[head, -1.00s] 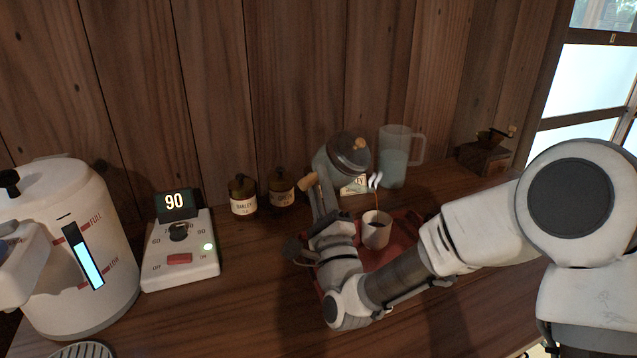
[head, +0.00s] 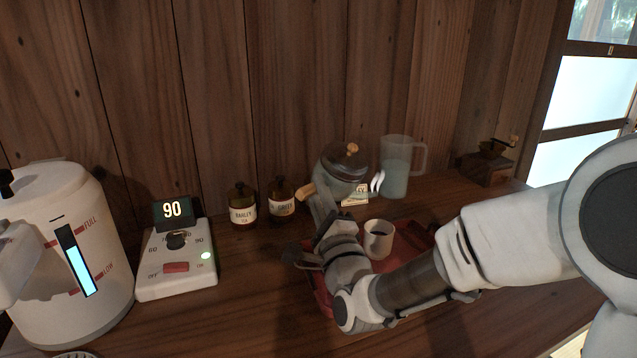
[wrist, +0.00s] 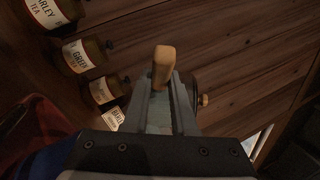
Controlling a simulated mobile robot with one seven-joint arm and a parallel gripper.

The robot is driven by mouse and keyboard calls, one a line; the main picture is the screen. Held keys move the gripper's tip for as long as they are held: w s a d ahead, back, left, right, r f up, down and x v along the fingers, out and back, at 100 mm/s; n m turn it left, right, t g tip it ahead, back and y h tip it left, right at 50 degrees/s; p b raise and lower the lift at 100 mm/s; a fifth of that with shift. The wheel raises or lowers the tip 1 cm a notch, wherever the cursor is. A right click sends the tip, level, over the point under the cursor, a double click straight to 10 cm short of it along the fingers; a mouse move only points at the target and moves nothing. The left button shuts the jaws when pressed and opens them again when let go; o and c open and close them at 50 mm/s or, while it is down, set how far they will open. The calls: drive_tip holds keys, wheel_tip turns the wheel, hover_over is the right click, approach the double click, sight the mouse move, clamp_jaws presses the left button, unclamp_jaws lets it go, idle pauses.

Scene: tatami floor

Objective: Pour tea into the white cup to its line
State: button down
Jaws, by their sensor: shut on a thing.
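My gripper (head: 318,202) is shut on the light wooden handle (head: 306,192) of a glass teapot (head: 342,170) with a dark lid and a wooden knob. The handle (wrist: 163,68) also shows between the fingers in the wrist view. The teapot is held up behind and left of the white cup, nearly level, its pale spout (head: 377,182) above the cup's far side. No stream shows from the spout. The white cup (head: 380,243) stands upright on the red tray (head: 414,236) and has dark tea inside. I cannot make out its line.
A white kettle (head: 75,205) and a control box (head: 176,270) reading 90 stand at the left. Labelled jars (head: 242,207) stand along the back. A jug (head: 396,168) and a wooden grinder (head: 487,168) stand at the back right.

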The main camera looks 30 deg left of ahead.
drive_tip(key=shift+a+r+n+g+p, duration=0.15)
drive_tip(key=shift+n+g+p, duration=0.15)
drive_tip(key=shift+p, duration=0.35)
drive_tip(key=n+g+h+p, duration=0.1)
drive_tip(key=n+g+p, duration=0.1)
drive_tip(key=p, duration=0.3)
drive_tip(key=shift+h, duration=0.3)
drive_tip(key=shift+d+f+n+g+h+p, duration=0.2)
drive_tip(key=shift+n+g+h+p, duration=0.15)
drive_tip(key=shift+p, duration=0.45)
drive_tip(key=shift+f, duration=0.2)
drive_tip(key=shift+r+p, duration=0.15)
drive_tip(key=shift+p, duration=0.15)
